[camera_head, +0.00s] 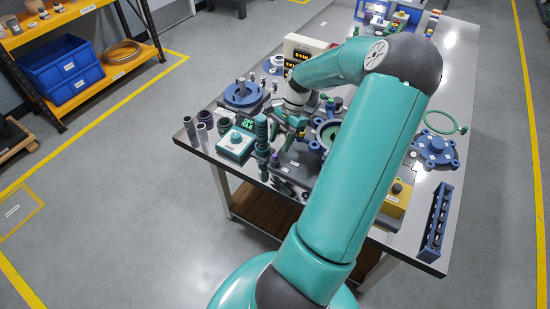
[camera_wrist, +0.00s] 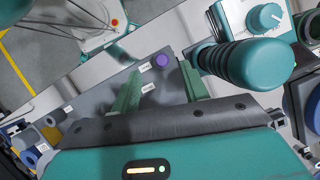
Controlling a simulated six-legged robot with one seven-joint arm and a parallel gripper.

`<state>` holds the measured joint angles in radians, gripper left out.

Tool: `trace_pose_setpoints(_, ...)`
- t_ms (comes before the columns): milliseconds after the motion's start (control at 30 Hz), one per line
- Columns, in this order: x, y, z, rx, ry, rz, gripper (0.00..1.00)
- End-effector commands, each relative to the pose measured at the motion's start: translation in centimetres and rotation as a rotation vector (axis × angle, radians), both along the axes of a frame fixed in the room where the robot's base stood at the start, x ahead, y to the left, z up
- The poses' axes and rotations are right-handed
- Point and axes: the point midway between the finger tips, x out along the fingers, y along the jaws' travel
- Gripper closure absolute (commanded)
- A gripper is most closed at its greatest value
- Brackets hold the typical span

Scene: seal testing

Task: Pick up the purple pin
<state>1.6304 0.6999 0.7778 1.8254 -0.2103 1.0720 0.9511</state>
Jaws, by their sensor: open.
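The purple pin (camera_wrist: 162,60) shows in the wrist view as a round purple top on a grey labelled plate (camera_wrist: 110,88). In the head view the pin (camera_head: 275,159) is a small purple spot near the table's front edge. My gripper (camera_wrist: 160,72) has its two green fingers apart, one to each side of the pin in the wrist view, with nothing held. Whether the fingers are above the pin or level with it I cannot tell. In the head view my gripper (camera_head: 292,122) is over the table, behind the pin.
A teal ribbed cylinder (camera_head: 262,135) stands close by the pin; it also shows in the wrist view (camera_wrist: 250,63), right of my fingers. A teal knob box (camera_head: 235,145) and grey cylinders (camera_head: 204,118) are to the left. A blue flanged fixture (camera_head: 243,95) is behind.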

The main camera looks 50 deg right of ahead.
Motion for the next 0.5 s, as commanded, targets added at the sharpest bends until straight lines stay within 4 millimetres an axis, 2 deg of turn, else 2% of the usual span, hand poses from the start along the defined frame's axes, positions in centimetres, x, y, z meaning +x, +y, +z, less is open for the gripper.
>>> trace_pose_setpoints(300,0.4,1.3,-4.0,0.003,0.0,0.001,0.55)
trace_pose_setpoints(500,0.5,1.6,-4.7,0.001,-0.001,0.001,0.55)
